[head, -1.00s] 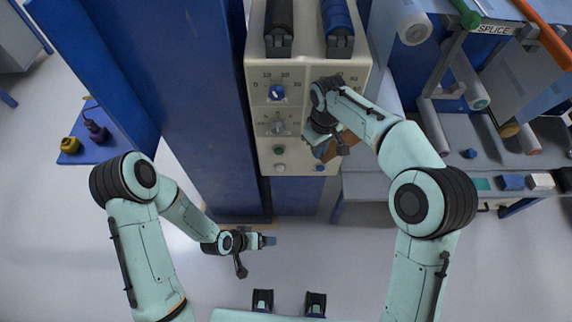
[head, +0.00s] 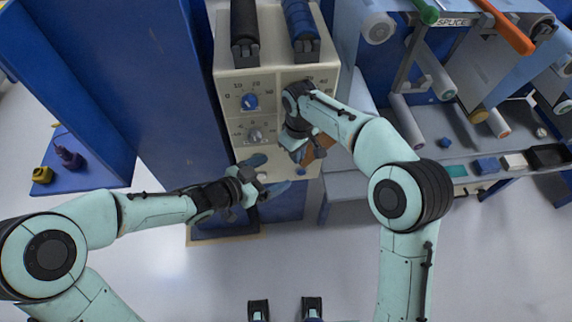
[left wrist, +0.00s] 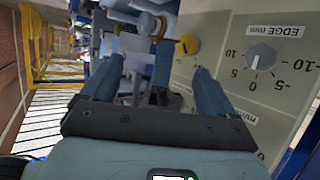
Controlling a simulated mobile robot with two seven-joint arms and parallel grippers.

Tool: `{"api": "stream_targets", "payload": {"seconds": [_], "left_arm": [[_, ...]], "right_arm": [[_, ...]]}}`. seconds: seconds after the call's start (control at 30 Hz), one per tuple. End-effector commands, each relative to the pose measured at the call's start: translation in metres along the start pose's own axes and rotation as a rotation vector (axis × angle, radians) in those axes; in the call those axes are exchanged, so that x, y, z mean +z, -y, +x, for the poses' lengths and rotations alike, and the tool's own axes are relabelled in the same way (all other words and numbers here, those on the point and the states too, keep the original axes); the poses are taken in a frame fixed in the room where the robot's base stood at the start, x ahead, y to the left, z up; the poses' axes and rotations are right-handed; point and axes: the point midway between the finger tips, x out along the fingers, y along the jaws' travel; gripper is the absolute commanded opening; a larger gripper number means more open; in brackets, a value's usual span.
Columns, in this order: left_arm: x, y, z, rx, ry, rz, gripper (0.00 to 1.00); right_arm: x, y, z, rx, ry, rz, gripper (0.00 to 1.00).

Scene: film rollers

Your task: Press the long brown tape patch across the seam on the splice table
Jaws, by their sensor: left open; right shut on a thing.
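A brown piece (head: 318,149), which looks like the tape patch, shows at my right gripper (head: 302,154) in front of the cream control panel. My right gripper is shut on it; the wrist hides part of both. My left gripper (head: 272,175) is open and empty, at the lower part of the panel, left of and a little below the right gripper. Its two blue fingers also show spread apart in the left wrist view (left wrist: 155,85). The splice table (head: 432,140), under the SPLICE sign, stands to the right. I cannot make out the seam.
Rollers (head: 437,75), a blue block (head: 486,165) and a black tray (head: 549,155) are at the splice table. Floor is clear below.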

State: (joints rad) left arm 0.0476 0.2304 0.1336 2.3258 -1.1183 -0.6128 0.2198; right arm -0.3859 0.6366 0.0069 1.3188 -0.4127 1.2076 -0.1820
Motion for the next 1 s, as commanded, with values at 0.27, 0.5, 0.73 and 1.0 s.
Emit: {"api": "stream_targets", "payload": {"seconds": [0.27,0.5,0.73,1.0], "left_arm": [[0.001,-0.002,0.056,0.005,0.001,-0.002,0.88],[0.001,0.0,0.085,0.001,0.001,-0.001,0.88],[0.001,0.0,0.092,-0.001,0.001,-0.001,0.88],[0.001,0.0,0.092,-0.001,0.001,-0.002,0.59]], "right_arm": [[0.0,0.0,0.0,0.0,0.0,0.0,0.0],[0.0,0.0,0.0,0.0,0.0,0.0,0.0],[0.0,0.0,0.0,0.0,0.0,0.0,0.0],[0.0,0.0,0.0,0.0,0.0,0.0,0.0]]}}
